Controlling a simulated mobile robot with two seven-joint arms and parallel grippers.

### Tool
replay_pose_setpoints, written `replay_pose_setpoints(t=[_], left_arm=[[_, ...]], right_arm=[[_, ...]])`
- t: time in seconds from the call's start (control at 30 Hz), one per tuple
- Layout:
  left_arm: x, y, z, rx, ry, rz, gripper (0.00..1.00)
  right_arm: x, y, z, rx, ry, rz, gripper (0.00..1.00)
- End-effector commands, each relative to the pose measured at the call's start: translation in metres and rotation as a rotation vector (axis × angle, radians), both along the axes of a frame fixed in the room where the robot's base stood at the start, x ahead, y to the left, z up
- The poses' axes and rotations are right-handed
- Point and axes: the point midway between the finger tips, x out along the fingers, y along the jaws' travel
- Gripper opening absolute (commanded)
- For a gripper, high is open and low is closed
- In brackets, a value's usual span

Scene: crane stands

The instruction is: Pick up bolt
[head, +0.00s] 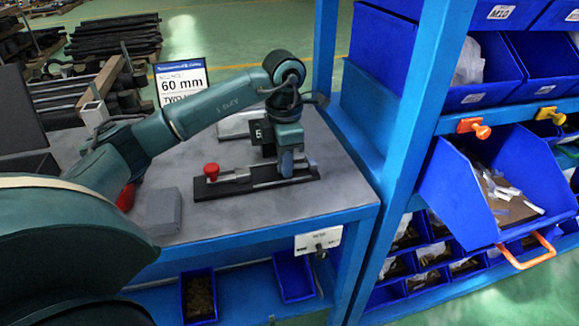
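My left arm reaches in from the left, and my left gripper (287,162) points down at the right part of a black fixture (240,188) on the grey bench top. The fingers are small and dark here, and I cannot tell if they are apart or hold anything. A red knob (211,171) stands on the left part of the fixture, clear of the gripper. I cannot make out a bolt with certainty; one may be hidden by the gripper. My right gripper is not in view.
A blue bench (270,234) carries the fixture, with a grey block (163,212) at its left. A blue post (425,120) stands at right, before a rack of blue bins. A large tilted bin (460,195) holds small bags. Small bins sit beneath the bench.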

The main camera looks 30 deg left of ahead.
Motion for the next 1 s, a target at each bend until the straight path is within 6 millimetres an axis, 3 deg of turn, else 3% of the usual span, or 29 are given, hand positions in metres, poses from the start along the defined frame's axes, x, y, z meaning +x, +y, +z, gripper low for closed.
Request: replay_pose_setpoints(t=[0.3,0.63,0.77,1.0], left_arm=[[0.0,0.0,0.0,0.0,0.0,0.0,0.0],[0.001,0.0,0.005,-0.001,-0.002,0.0,0.0],[0.001,0.0,0.024,-0.001,-0.006,0.0,0.0],[0.001,0.0,0.074,0.0,-0.005,0.0,0.0]], right_arm=[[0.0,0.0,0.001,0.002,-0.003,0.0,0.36],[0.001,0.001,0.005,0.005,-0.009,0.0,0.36],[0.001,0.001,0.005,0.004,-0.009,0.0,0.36],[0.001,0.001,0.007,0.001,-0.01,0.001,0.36]])
